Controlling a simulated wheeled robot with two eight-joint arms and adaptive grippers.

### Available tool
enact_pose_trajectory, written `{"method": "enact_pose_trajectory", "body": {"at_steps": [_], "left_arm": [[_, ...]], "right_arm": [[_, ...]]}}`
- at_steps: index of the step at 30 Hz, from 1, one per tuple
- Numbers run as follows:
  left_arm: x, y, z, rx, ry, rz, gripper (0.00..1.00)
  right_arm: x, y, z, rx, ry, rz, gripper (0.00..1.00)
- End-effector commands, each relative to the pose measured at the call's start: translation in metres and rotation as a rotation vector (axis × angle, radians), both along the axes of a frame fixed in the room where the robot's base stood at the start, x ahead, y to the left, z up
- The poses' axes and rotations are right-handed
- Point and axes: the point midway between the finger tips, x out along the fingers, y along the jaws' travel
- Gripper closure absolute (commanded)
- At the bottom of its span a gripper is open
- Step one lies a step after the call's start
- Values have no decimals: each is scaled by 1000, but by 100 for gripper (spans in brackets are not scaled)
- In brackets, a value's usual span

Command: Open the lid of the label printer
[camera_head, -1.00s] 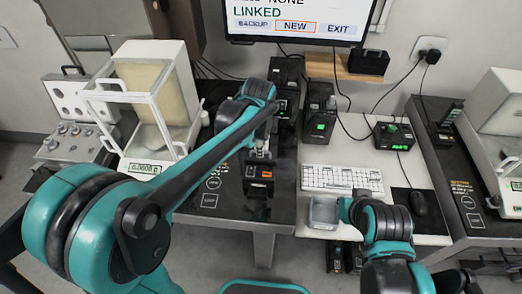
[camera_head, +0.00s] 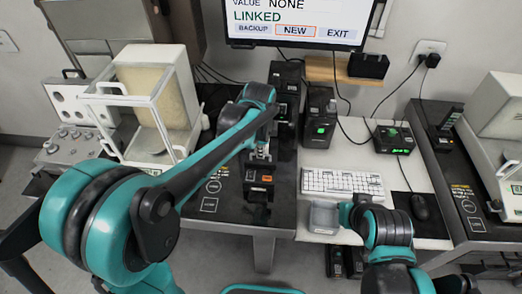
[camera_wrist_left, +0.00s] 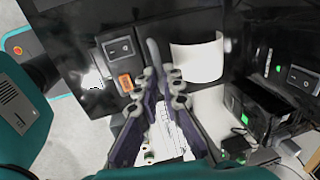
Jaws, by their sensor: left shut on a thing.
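The label printer (camera_head: 259,190) is a small black box with an orange button, near the front of the dark table in the head view. In the left wrist view its front (camera_wrist_left: 112,68) shows a rocker switch and the orange button. My left gripper (camera_head: 260,152) points down over the printer. In the left wrist view its fingers (camera_wrist_left: 163,78) are shut on a thin dark piece, seemingly the lid (camera_wrist_left: 154,52), seen nearly edge-on. A white curved surface (camera_wrist_left: 197,60) shows beside it. The arm and fingers hide part of the printer and how far the lid is raised. My right gripper is not in view.
A keyboard (camera_head: 342,181), a grey tray (camera_head: 324,214) and a mouse (camera_head: 420,206) are on the right. Black devices, one with a green display (camera_head: 319,128), stand behind. A glass-sided balance (camera_head: 155,105) stands left. My right arm is near the tray.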

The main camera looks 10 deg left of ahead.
Motion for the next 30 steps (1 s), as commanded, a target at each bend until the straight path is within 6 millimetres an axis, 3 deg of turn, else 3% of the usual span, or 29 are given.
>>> {"method": "enact_pose_trajectory", "body": {"at_steps": [5, 15, 30], "left_arm": [[11, 0, 14, 0, 92, 2, 100], [40, 0, 35, -1, 86, 1, 100], [70, 0, 42, -1, 82, 1, 100]], "right_arm": [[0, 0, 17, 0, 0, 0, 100], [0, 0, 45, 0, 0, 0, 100], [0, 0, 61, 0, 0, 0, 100]]}}
